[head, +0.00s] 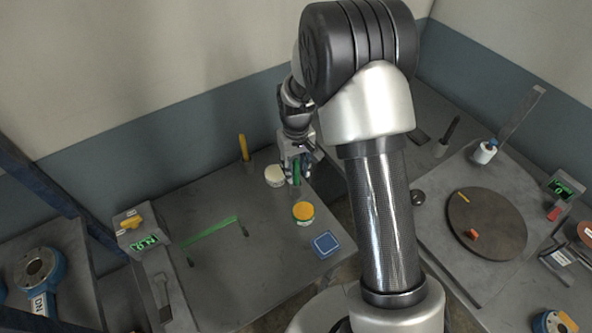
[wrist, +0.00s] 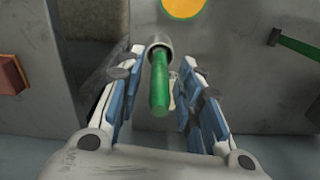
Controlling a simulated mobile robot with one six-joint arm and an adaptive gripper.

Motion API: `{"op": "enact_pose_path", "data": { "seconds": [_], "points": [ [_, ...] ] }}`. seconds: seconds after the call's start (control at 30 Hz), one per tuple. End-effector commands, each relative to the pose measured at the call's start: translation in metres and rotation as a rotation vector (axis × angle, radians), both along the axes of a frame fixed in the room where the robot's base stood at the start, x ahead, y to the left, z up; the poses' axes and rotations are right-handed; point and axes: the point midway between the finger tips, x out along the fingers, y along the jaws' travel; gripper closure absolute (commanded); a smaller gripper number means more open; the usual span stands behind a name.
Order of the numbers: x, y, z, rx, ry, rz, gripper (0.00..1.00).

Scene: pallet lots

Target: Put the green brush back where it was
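The green brush (wrist: 160,85) shows in the wrist view as a green handle pointing toward my camera. Its far end meets a grey round holder (wrist: 159,42), and it appears to stand in it. My gripper (wrist: 158,105) has its fingers on either side of the handle, with a visible gap on both sides. In the head view my gripper (head: 295,165) is at the back right of the left table, and a bit of the green brush (head: 296,177) shows at its fingers. The holder is mostly hidden there.
A white round container (head: 274,176) and a yellow-topped container (head: 303,211) stand close by. A yellow stick (head: 243,147) stands at the back. A green bar (head: 210,230) and a blue square (head: 326,244) are on the left table. A round dark disc (head: 487,224) is at right.

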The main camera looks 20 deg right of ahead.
Motion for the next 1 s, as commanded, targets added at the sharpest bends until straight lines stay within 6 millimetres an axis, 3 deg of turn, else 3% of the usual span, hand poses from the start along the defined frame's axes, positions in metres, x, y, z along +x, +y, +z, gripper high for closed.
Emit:
{"op": "enact_pose_path", "data": {
  "seconds": [0.1, 0.3, 0.67, 0.83, 1.0],
  "points": [
    [0.002, 0.0, 0.031, 0.0, -0.006, 0.0, 0.67],
    [0.001, 0.0, 0.073, 0.0, -0.005, 0.0, 0.67],
    [-0.005, 0.0, 0.118, 0.0, -0.018, -0.005, 0.67],
    [-0.039, 0.0, 0.182, 0.001, -0.089, -0.03, 0.67],
    [-0.101, -0.001, 0.244, 0.005, -0.176, -0.066, 0.67]
  ]
}}
